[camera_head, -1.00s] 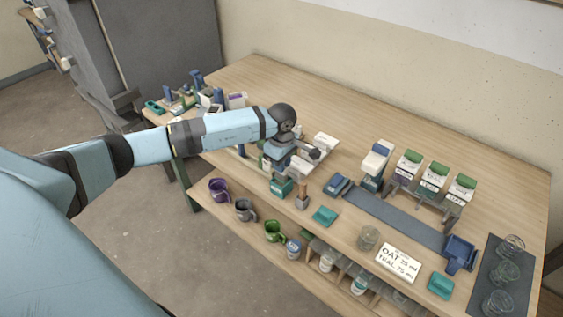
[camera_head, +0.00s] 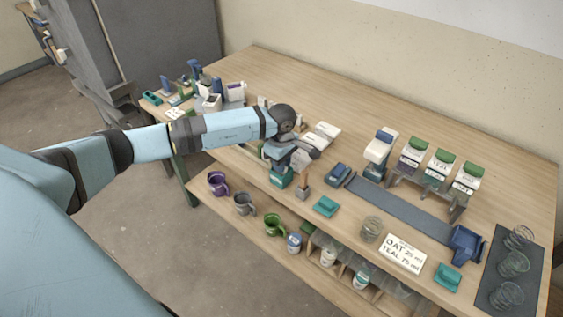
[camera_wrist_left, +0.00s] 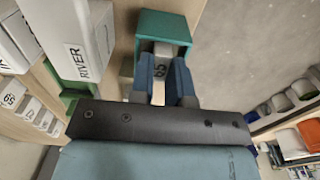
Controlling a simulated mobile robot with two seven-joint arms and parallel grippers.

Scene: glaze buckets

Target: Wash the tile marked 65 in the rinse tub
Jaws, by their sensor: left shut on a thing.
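The tile marked 65 (camera_wrist_left: 160,66) is pale with dark digits and stands between the two blue fingers of my left gripper (camera_wrist_left: 164,84) in the left wrist view. The gripper is shut on it. Beyond the fingers is a teal, open-topped tub (camera_wrist_left: 164,24). The tile's far end is at the tub's opening; I cannot tell how deep it reaches. In the head view my left gripper (camera_head: 284,158) is just above the teal tub (camera_head: 280,178) at the table's front edge, and the tile is hidden. My right gripper is not in view.
A white container lettered RIVER (camera_wrist_left: 78,38) stands close beside the gripper. A brush in a holder (camera_head: 303,189) and a teal block (camera_head: 326,206) lie right of the tub. Mugs (camera_head: 244,203) stand on the lower shelf. The table's back (camera_head: 330,100) is clear.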

